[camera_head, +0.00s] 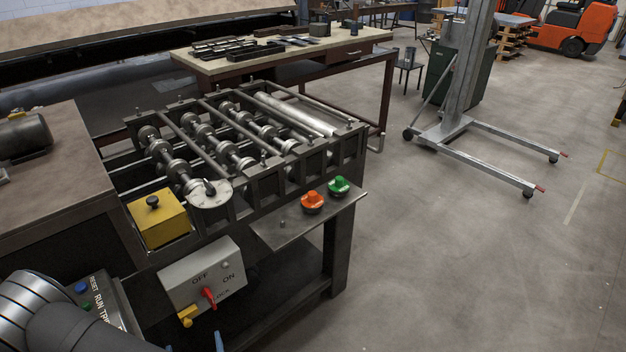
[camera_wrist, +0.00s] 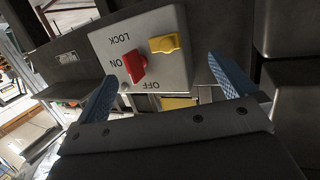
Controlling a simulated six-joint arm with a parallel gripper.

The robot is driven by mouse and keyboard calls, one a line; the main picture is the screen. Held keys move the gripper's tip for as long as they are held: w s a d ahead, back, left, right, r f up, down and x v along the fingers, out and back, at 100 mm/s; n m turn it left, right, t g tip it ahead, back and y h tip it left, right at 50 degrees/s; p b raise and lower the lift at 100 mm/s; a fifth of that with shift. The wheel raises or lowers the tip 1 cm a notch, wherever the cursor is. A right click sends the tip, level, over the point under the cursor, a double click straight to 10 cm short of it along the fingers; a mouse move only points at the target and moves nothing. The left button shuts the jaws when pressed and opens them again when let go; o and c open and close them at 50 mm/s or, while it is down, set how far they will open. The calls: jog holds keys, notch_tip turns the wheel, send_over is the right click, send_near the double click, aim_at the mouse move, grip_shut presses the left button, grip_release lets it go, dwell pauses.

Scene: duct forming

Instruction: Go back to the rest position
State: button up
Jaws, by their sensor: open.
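My gripper (camera_head: 193,345) shows only as blue fingertips at the bottom edge of the head view, below the switch box (camera_head: 178,283). In the wrist view my gripper (camera_wrist: 163,70) is open, its two blue fingers wide apart with nothing held between them. The grey switch box (camera_wrist: 108,42) appears upside down beyond the fingers. It carries a red handle (camera_wrist: 136,68) and a yellow lock piece (camera_wrist: 166,44), with OFF, ON and LOCK labels. Neither finger visibly touches the handle or the lock piece.
The roller machine (camera_head: 255,165) stands above the box, with a yellow block (camera_head: 163,225). A side shelf (camera_head: 290,232) holds an orange button (camera_head: 312,200) and a green button (camera_head: 339,184). A control panel (camera_head: 110,305) is beside my arm. Open floor (camera_head: 480,270) lies right.

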jog(key=shift+w+a, duration=0.1)
jog(key=shift+w, duration=0.2)
jog(key=shift+s, duration=0.1)
jog(key=shift+v, duration=4.95)
jog(key=w+a+f+g+y, duration=0.1)
jog(key=w+a+f+g, duration=0.1)
jog(key=w, duration=0.3)
jog(key=w+a+f+g+y, duration=0.1)
jog(key=w+a+f+g, duration=0.1)
jog(key=w+a+g, duration=0.1)
jog(key=shift+w+a+m, duration=0.3)
jog(key=shift+w+a, duration=0.35)
jog(key=shift+w, duration=0.75)
